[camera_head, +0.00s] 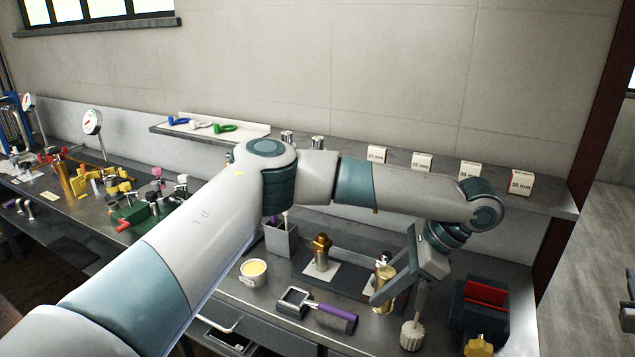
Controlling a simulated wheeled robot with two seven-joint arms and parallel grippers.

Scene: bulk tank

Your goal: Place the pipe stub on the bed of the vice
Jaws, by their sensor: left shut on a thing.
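My left gripper (387,282) is at the right of the bench, with its fingers around a brass-coloured upright cylinder, which I take to be the pipe stub (386,303). The gripper is shut on it; the fingers and wrist hide part of it. I cannot tell whether its lower end touches the bench. The vice (466,318), dark blue with red on its jaws, stands to the right of the gripper. Its bed is hard to make out from here. My right gripper is not in view.
A white ribbed knob on a rod (411,336) stands close below the gripper, left of the vice. A yellow knob (479,346) is at the vice's front. Labelled boxes (520,184) line the shelf.

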